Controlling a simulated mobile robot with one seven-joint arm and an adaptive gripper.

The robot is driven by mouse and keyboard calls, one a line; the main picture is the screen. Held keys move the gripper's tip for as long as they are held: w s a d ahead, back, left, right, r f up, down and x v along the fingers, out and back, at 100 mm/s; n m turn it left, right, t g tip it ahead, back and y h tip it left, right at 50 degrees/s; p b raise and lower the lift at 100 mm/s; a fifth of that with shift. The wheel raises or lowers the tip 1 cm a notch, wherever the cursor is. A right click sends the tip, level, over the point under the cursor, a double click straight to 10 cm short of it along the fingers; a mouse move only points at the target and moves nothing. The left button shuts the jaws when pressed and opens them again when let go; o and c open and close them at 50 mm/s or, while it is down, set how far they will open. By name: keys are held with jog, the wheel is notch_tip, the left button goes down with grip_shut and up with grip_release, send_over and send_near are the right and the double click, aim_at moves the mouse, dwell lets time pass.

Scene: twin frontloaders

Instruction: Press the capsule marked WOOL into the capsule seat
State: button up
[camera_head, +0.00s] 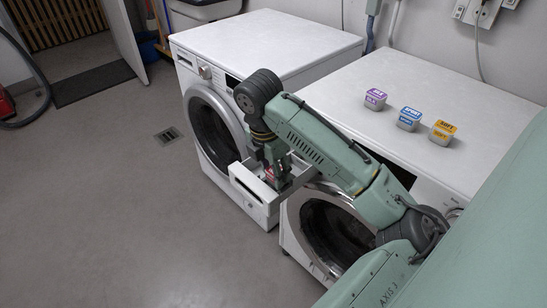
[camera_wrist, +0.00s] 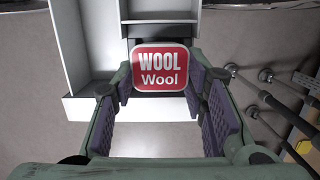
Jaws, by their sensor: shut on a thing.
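The WOOL capsule (camera_wrist: 161,60) has a red label with white lettering and sits between the purple-padded fingers of my gripper (camera_wrist: 161,84) in the wrist view. A bit of its red shows in the head view (camera_head: 268,174). My gripper (camera_head: 276,172) is shut on it, pointing down over the pulled-out white drawer (camera_head: 246,187) of the right washer. The capsule seat cannot be made out. A dark patch shows just behind the capsule in the wrist view, and the capsule hides what lies under it. I cannot tell whether the capsule touches the drawer.
Purple (camera_head: 375,98), blue (camera_head: 408,118) and orange (camera_head: 442,132) capsules stand on the right washer's top (camera_head: 480,100). The left washer (camera_head: 265,45) stands close beside the drawer. Drawer walls (camera_wrist: 98,45) rise around the fingers. The floor (camera_head: 110,190) at left is clear.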

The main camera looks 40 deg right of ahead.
jog(key=shift+f, duration=0.3)
dwell(0.4)
jog(key=shift+f+b, duration=0.35)
jog(key=shift+f+b, duration=0.3)
jog(key=shift+f, duration=0.15)
jog(key=o, duration=1.2)
jog(key=shift+r, duration=0.15)
jog(key=r, duration=0.4)
jog(key=a+r, duration=0.1)
jog(key=r, duration=0.7)
jog(key=shift+s+a, duration=0.1)
jog(key=shift+a, duration=0.3)
jog(key=shift+f, duration=0.1)
